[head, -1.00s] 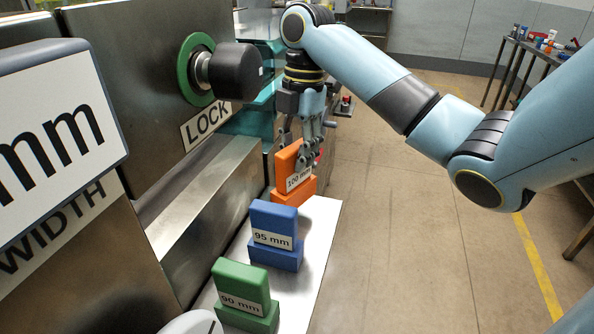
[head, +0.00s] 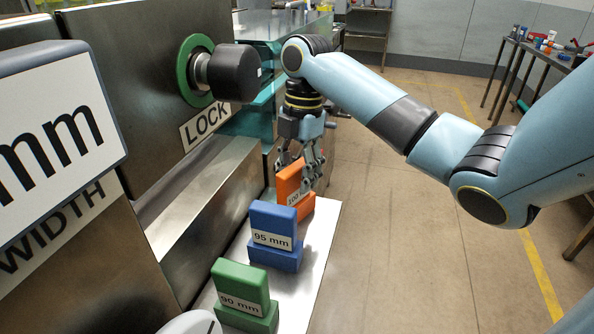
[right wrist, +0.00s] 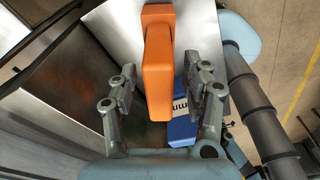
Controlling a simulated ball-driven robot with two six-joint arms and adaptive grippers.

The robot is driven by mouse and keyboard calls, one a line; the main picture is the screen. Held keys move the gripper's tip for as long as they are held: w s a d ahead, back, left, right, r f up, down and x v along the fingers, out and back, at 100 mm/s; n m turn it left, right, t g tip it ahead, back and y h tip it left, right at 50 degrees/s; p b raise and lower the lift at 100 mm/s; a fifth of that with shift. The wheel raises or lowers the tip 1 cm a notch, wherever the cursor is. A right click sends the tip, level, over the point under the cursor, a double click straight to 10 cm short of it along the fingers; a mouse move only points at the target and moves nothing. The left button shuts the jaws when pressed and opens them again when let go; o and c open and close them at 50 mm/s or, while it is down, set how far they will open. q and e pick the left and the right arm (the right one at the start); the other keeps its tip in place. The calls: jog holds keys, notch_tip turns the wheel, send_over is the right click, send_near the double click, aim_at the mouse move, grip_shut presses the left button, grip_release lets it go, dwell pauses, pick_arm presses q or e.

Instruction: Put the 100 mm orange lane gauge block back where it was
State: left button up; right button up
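The orange 100 mm lane gauge block (head: 290,184) stands upright at the far end of the pale shelf (head: 320,235), behind the blue block. My left gripper is not in view.
The blue 95 mm block (head: 273,227) and green 90 mm block (head: 241,288) stand nearer on the shelf. A dark knob (head: 235,72) with a green ring sits above the LOCK label (head: 206,122). A display (head: 50,125) is at left. The floor right of the shelf is clear.

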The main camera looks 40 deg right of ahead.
jog(key=r, duration=0.4)
jog(key=shift+w+d+r, duration=0.1)
jog(key=shift+d+r, duration=0.2)
jog(key=shift+r, duration=0.05)
notch_tip(320, 180, up, 8)
jog(key=p, duration=0.6)
jog(key=shift+d+f, duration=0.25)
jog(key=shift+d, duration=0.15)
